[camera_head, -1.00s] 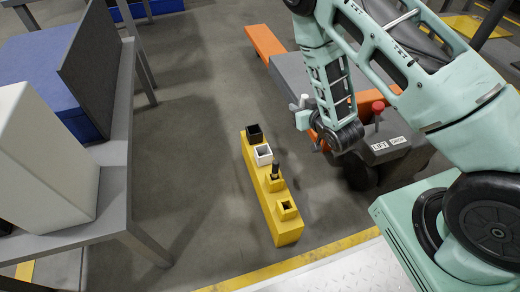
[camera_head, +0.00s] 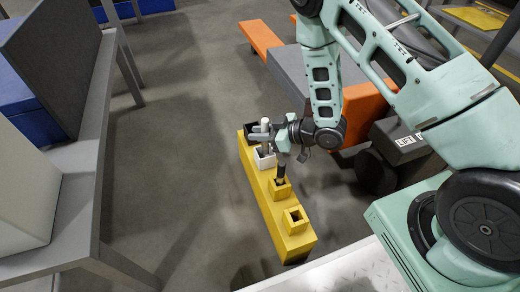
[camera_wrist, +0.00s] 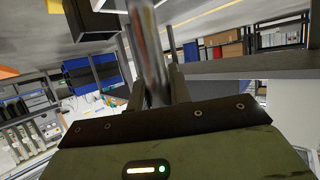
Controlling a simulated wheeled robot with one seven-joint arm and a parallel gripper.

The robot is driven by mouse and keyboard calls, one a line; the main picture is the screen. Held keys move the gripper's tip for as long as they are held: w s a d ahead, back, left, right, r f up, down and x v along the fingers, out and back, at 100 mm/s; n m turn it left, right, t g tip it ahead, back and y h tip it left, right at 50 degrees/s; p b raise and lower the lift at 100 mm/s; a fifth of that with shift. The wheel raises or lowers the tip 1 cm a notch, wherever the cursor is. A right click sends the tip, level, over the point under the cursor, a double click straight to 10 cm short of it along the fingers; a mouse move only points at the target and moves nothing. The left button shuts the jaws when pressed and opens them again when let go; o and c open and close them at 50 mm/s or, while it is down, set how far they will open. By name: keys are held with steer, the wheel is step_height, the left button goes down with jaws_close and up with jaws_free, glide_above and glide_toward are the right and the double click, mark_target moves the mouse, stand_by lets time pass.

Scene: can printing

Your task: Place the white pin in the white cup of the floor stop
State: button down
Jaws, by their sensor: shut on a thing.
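The yellow floor stop (camera_head: 275,215) stands on the floor with a row of cups on top. Its white cup (camera_head: 264,161) is second from the far end. My gripper (camera_head: 266,138) is shut on the white pin (camera_head: 265,123), held upright over the white cup. In the wrist view the pin (camera_wrist: 148,45) stands between my fingers, looking greyish. The gripper partly hides the pin's lower part, so I cannot tell whether its tip is above the cup or inside it.
A black cup (camera_head: 252,130) is at the far end of the stop. On the near side, a yellow cup holds a black pin (camera_head: 280,173), close to my gripper. The nearest yellow cup (camera_head: 294,217) is empty. A grey table (camera_head: 85,165) stands left; a grey-orange vehicle (camera_head: 365,122) stands right.

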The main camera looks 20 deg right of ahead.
step_height(320, 180, down, 4)
steer(key=shift+f+b, duration=0.15)
steer(key=shift+b, duration=1.05)
steer(key=c, duration=1.3)
jaws_free()
steer(key=shift+r, duration=0.2)
steer(key=p+v, duration=0.7)
steer(key=v, duration=0.5)
steer(key=shift+f, duration=0.15)
